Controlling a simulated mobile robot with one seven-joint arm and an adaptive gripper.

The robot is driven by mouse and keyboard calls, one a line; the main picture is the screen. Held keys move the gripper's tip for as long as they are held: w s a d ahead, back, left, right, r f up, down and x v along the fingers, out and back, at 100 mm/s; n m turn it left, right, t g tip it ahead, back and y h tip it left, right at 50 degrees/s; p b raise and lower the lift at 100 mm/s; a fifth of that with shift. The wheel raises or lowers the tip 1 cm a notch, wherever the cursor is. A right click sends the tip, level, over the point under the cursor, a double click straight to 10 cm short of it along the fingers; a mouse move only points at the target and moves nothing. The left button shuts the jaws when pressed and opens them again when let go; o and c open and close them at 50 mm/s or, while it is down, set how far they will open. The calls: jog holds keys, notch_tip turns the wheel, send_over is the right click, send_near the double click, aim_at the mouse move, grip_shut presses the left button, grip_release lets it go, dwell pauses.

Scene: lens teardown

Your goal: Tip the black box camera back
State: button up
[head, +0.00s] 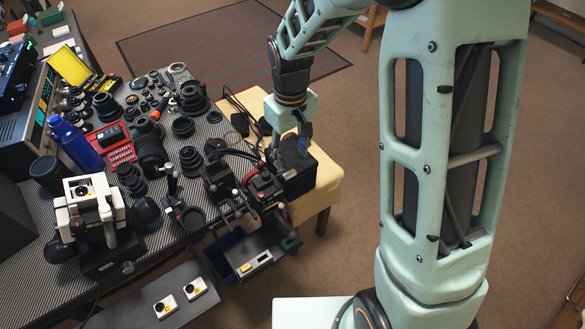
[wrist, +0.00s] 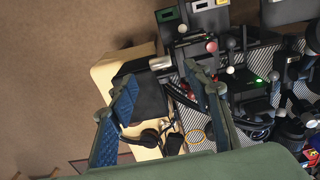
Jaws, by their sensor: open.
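The black box camera (head: 301,176) is a dark, plain box upright on a cream padded stool at the table's right edge. In the wrist view the black box (wrist: 151,98) lies between my two blue-padded fingers. My gripper (head: 289,146) is open and hangs over the box in the head view. The open fingers also show in the wrist view (wrist: 163,88), spread to either side of the box. I cannot tell whether a finger touches it. My gripper hides part of its top and near-left side.
The cream stool (head: 326,182) also holds headphones (wrist: 150,137). To the left, the striped table (head: 215,130) is crowded with lenses and a red-knobbed device (head: 264,187). A blue bin (head: 228,252) sits below its edge.

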aim_at(292, 175)
notch_tip(292, 175, down, 8)
jog(key=shift+f, duration=0.1)
dwell(0.4)
jog(key=shift+d, duration=0.1)
grip_shut()
